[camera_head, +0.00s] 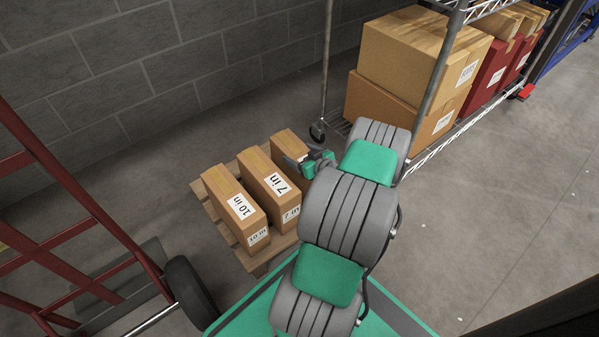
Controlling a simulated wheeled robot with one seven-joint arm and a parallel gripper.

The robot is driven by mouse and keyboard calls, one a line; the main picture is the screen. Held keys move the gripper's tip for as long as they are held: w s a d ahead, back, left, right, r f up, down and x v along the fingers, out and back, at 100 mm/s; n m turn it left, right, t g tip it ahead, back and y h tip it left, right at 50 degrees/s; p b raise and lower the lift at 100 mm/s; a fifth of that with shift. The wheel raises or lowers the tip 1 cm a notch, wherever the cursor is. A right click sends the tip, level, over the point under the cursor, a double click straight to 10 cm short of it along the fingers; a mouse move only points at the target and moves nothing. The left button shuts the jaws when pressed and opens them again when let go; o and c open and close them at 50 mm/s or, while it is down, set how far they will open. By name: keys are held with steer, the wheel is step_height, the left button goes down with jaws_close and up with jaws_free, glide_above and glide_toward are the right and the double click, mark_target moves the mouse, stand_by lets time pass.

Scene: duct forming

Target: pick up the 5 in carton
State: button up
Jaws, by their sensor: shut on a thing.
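Three tall brown cartons stand in a row on a wooden pallet (259,264). The left one is the 10 in carton (229,199) and the middle one is the 7 in carton (264,180). The right carton (287,142) has no label that I can read, as my arm hides its lower part and front; by its place it may be the 5 in carton. My gripper (296,160) is at the upper right side of this right carton, shut on it. The fingertips are small and partly hidden. The carton looks upright; whether it touches the pallet is hidden.
A wire shelf rack (430,160) with large brown boxes (420,55) and red boxes (490,75) stands right of the pallet. A red hand truck (85,200) with a black wheel (190,292) is at left. A block wall (130,75) is behind. Floor at right is clear.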

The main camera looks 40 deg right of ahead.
steer(key=c, duration=0.4)
steer(key=shift+r, duration=0.15)
steer(key=shift+c, duration=0.4)
steer(key=shift+r, duration=0.1)
